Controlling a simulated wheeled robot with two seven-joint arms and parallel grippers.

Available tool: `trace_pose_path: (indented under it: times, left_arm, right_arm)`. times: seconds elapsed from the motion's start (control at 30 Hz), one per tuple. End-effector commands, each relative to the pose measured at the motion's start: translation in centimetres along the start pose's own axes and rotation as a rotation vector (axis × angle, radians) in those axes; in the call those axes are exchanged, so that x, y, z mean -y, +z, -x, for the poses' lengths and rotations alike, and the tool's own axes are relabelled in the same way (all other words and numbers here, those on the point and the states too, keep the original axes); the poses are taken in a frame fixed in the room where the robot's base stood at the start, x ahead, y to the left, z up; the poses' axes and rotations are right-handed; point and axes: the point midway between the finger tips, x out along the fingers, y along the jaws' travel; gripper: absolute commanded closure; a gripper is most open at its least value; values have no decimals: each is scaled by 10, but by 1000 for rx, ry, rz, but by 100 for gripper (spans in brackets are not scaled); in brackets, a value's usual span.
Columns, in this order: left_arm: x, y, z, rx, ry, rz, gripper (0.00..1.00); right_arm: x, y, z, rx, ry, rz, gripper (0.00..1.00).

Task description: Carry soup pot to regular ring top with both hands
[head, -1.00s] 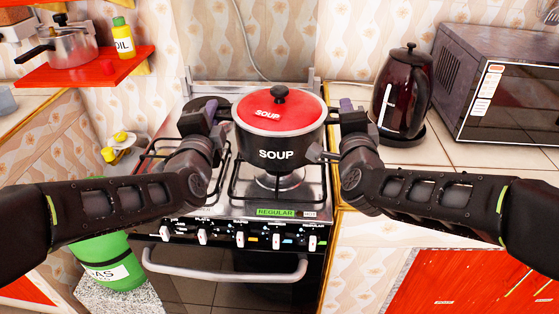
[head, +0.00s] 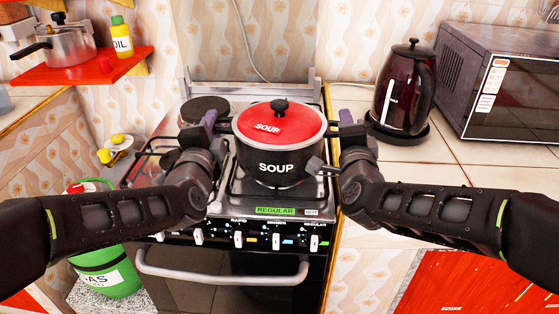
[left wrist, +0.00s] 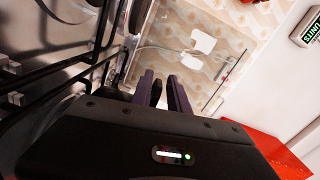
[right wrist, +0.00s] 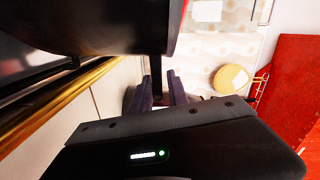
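The black soup pot (head: 277,163) with its red lid (head: 270,124) is upright over the front right ring of the stove, behind the green REGULAR label (head: 275,211). The pot hides the ring; I cannot tell whether its base touches the grate. The pot's side (right wrist: 110,25) fills the upper left there.
A dark red kettle (head: 403,90) and a microwave (head: 500,85) stand on the counter to the right. A dark round plate (head: 205,108) is at the stove's back left. A green gas bottle (head: 108,270) stands left of the stove. A red shelf (head: 85,67) holds a pan and oil.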

Motion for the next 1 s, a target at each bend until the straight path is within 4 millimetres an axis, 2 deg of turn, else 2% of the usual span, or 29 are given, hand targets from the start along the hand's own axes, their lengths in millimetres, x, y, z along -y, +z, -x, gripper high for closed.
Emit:
trace_pose_path:
  times: [0.1, 0.47, 0.57, 0.83, 1.0]
  left_arm:
    - [0, 0, 0, 1, 1, -1, 69]
    - [0, 1, 6, 1, 1, 0, 69]
    - [0, 1, 16, 1, 1, 3, 69]
    - [0, 1, 60, 1, 1, 3, 69]
    - [0, 1, 74, 1, 1, 0, 69]
  right_arm:
    - [1, 0, 0, 0, -1, -1, 69]
    - [1, 0, 0, -1, -2, -1, 69]
    - [1, 0, 0, -1, -2, -1, 69]
    - [1, 0, 0, -1, -2, -1, 69]
    - [1, 0, 0, -1, -2, -1, 69]
